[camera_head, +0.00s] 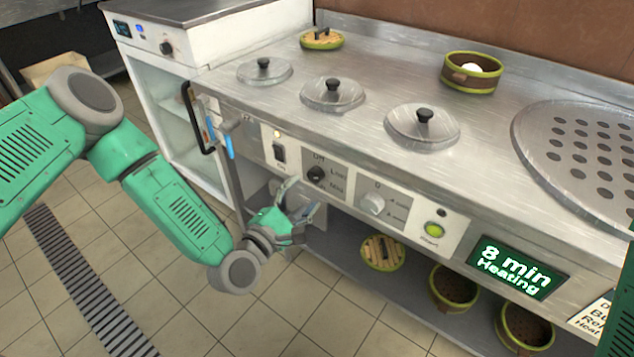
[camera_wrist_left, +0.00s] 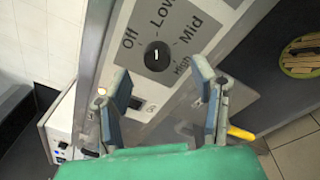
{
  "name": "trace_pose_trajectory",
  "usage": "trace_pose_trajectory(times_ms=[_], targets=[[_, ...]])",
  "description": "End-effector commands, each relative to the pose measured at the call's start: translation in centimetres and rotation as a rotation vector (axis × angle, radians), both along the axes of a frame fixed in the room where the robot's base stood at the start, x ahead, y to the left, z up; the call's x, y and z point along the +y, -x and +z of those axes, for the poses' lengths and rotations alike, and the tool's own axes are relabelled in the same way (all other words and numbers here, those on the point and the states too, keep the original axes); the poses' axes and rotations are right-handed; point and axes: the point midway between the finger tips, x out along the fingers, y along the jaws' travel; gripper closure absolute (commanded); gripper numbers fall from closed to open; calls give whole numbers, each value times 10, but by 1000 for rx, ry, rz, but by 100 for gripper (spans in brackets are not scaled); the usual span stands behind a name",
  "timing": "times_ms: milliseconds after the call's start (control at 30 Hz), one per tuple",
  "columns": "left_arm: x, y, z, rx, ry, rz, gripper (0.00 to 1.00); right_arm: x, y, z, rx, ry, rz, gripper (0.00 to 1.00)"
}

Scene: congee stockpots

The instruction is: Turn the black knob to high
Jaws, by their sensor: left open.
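The black knob (camera_head: 316,174) sits on the light control panel at the front of the steel counter. In the left wrist view the knob (camera_wrist_left: 157,55) is ringed by the labels Off, Low, Mid and High, with High at its lower right. A short pale mark shows on its face, but I cannot tell which label it points to. My left gripper (camera_head: 300,200) is open in front of the panel, just below and left of the knob. In the left wrist view its two fingers (camera_wrist_left: 162,78) stand apart, with the knob beyond and between their tips. My right gripper is not in view.
A grey knob (camera_head: 371,203), a switch (camera_head: 279,152) and a green button (camera_head: 435,229) share the panel. A display (camera_head: 516,267) reads "8 min Heating". A black handle (camera_head: 196,118) juts out at left. Lidded pots (camera_head: 333,95) sit in the counter; baskets (camera_head: 382,252) stand on the shelf below.

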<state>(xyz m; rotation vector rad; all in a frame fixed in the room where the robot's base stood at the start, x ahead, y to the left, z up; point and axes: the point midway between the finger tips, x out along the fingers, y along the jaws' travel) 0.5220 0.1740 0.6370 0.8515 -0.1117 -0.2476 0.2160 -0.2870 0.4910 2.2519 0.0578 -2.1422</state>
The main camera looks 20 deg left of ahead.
Motion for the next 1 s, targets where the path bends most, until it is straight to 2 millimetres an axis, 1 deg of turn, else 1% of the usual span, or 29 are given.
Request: trace_pose_trajectory(times_ms=[33, 100, 200, 300, 500, 733, 767, 800, 867, 900, 1000], targets=[[-1, -12, -1, -5, -1, 3, 48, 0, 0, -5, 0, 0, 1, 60], [-4, -24, -2, -4, 1, 2, 48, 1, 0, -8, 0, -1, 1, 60], [-8, -40, -2, -3, 1, 1, 48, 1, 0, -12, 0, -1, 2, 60], [-12, -50, -2, -1, -2, 1, 48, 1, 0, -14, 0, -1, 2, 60], [-17, -59, 0, 1, -4, 1, 48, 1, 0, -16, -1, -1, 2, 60], [-15, -59, 0, 2, -2, 1, 48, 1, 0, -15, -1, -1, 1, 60], [-15, -59, -1, 2, -2, 1, 58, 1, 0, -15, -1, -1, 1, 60], [-14, -59, -1, 2, -2, 1, 72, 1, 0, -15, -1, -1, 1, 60], [-14, -59, -1, 2, -1, 1, 94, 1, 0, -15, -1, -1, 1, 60], [-14, -59, -1, 2, 0, 1, 96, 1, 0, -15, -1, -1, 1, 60], [-13, -59, -2, 4, -2, 2, 97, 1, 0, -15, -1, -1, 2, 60]])
